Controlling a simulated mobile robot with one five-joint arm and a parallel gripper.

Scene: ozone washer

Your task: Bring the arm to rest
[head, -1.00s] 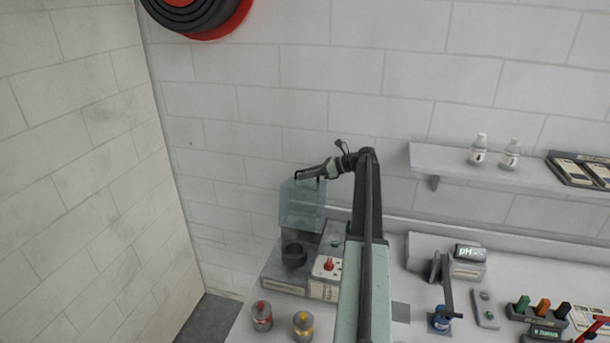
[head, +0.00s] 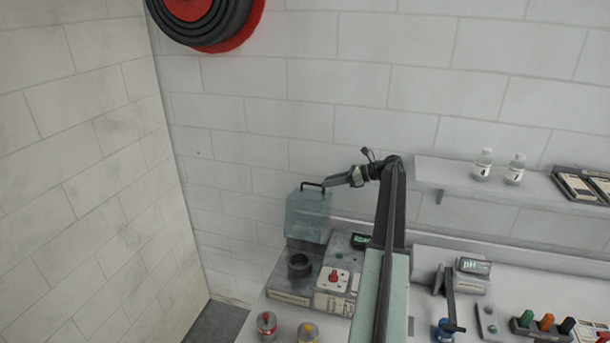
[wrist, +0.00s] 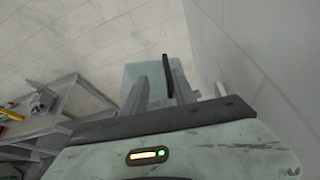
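My gripper (head: 332,182) is at the end of my raised arm, just right of the dark handle (head: 312,184) of a clear bluish lid. In the head view I cannot tell whether it touches the handle. The lid (head: 305,215) stands raised over the grey washer (head: 290,290) with its dark round cup (head: 299,265). In the wrist view my gripper (wrist: 158,85) has its two fingers apart. The handle (wrist: 167,75) shows between or beyond them, in front of the lid (wrist: 142,72).
A control box with a red knob (head: 334,277) is beside the washer. Red-capped (head: 266,325) and yellow (head: 308,333) jars stand in front. A pH meter (head: 470,275) is to the right. A wall shelf (head: 450,175) holds two white bottles.

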